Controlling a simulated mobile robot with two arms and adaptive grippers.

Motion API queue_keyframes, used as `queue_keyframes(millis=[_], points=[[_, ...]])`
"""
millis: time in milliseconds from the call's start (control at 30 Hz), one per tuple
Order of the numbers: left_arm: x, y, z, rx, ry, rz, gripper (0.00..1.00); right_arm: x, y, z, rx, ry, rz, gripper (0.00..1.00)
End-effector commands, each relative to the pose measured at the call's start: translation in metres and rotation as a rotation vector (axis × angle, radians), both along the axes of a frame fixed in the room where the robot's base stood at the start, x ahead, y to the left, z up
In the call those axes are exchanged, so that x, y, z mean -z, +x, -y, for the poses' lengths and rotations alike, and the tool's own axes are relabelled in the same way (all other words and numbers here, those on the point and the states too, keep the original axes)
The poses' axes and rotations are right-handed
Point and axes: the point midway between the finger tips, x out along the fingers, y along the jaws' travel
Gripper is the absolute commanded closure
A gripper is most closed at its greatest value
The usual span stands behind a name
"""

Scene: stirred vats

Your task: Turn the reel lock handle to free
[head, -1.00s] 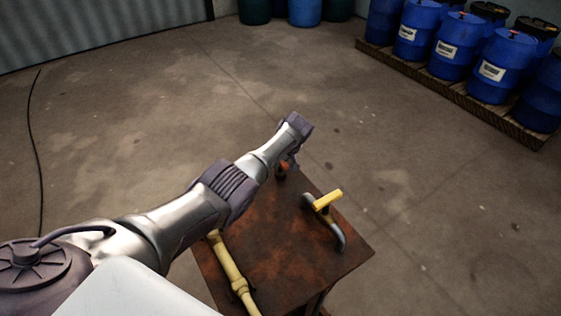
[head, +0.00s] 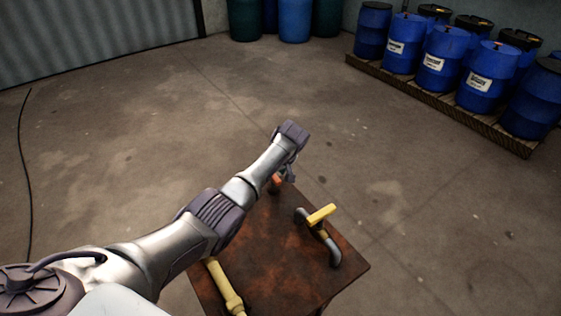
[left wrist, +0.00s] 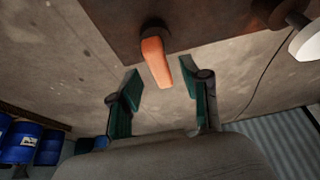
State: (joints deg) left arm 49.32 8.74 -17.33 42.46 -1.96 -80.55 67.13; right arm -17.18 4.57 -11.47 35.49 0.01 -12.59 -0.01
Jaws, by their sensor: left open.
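An orange handle (left wrist: 156,62), which I take for the reel lock handle, sticks out from a dark round pivot on the rusty brown table in the left wrist view. In the head view only a small part of the orange handle (head: 275,184) shows at the table's far corner, partly behind my arm. My left gripper (left wrist: 163,88) is open. Its two fingers appear on either side of the handle's free end, with visible gaps on both sides. In the head view the left gripper (head: 290,173) points down beside that corner. My right gripper is not in view.
The rusty table (head: 275,250) also carries a yellow-topped grey lever (head: 321,215) and a yellow pipe-like piece (head: 224,287). Blue barrels (head: 440,57) stand on a pallet at the back right. A black cable (head: 24,180) lies on the left floor. The floor around the table is mostly clear.

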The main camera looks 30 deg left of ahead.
Motion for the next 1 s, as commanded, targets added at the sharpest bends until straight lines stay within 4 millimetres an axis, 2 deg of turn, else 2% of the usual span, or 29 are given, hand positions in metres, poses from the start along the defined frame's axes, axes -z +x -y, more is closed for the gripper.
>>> queue_keyframes(millis=[200,400,600,1000], points=[[-0.043,-0.007,0.016,0.002,-0.002,0.005,0.53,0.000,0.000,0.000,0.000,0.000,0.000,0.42],[-0.070,-0.013,0.026,0.001,-0.001,0.002,0.53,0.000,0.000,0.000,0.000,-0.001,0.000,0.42],[-0.078,-0.015,0.028,-0.001,-0.001,0.000,0.53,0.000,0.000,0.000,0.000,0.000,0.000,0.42],[-0.078,-0.015,0.028,-0.001,-0.002,0.001,0.53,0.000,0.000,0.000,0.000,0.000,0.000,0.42]])
